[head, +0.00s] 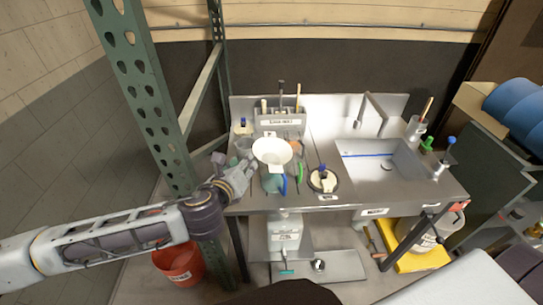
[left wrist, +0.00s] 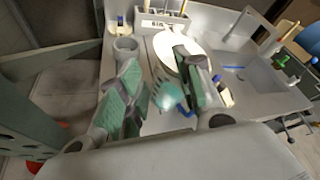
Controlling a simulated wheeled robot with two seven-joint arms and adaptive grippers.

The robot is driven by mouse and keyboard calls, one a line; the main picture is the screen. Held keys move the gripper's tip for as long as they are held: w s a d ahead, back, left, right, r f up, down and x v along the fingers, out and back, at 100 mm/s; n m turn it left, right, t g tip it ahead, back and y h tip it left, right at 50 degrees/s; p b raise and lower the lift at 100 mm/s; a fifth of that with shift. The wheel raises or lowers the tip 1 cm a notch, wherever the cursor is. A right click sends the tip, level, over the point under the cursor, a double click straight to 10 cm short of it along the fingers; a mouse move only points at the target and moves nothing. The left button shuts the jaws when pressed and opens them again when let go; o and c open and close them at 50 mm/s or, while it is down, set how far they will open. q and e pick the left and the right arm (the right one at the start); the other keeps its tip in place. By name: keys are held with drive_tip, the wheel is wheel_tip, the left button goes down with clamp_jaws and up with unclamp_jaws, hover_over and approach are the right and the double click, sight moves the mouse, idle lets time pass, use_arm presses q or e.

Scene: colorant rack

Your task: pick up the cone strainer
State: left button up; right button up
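The cone strainer (head: 272,151) is a wide white cone at the left part of the steel counter, in front of the grey holder. In the left wrist view its pale rim (left wrist: 163,48) shows behind and around the right-hand finger, which hides part of it. My left gripper (head: 246,172) is just left of and below the strainer in the head view. In the left wrist view the gripper (left wrist: 157,66) is open, its green-padded fingers apart with counter visible between them. I cannot tell whether a finger touches the strainer. My right gripper is not in view.
A teal item (head: 272,184) with a blue handle lies just in front of the strainer. The grey holder (head: 280,122) with upright tools stands behind. A round pot (head: 323,181) and the sink (head: 385,165) are to the right. A green rack post (head: 150,90) rises at left.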

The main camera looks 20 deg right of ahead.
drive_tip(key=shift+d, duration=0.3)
use_arm(q)
approach(254, 149)
drive_tip(key=shift+d+x, duration=0.3)
drive_tip(key=shift+x, duration=2.1)
drive_tip(key=shift+s+p, duration=0.2)
drive_tip(key=shift+p, duration=0.25)
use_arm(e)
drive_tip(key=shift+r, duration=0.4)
use_arm(q)
drive_tip(key=shift+w, duration=0.1)
drive_tip(key=shift+p+x, duration=0.4)
drive_tip(key=shift+x, duration=0.85)
drive_tip(key=shift+a+x, duration=0.2)
drive_tip(key=shift+x, duration=1.1)
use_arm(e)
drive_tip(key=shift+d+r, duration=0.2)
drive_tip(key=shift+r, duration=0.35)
use_arm(q)
drive_tip(key=shift+w, duration=0.1)
drive_tip(key=shift+c, duration=0.3)
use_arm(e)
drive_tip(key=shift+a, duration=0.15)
use_arm(q)
clamp_jaws()
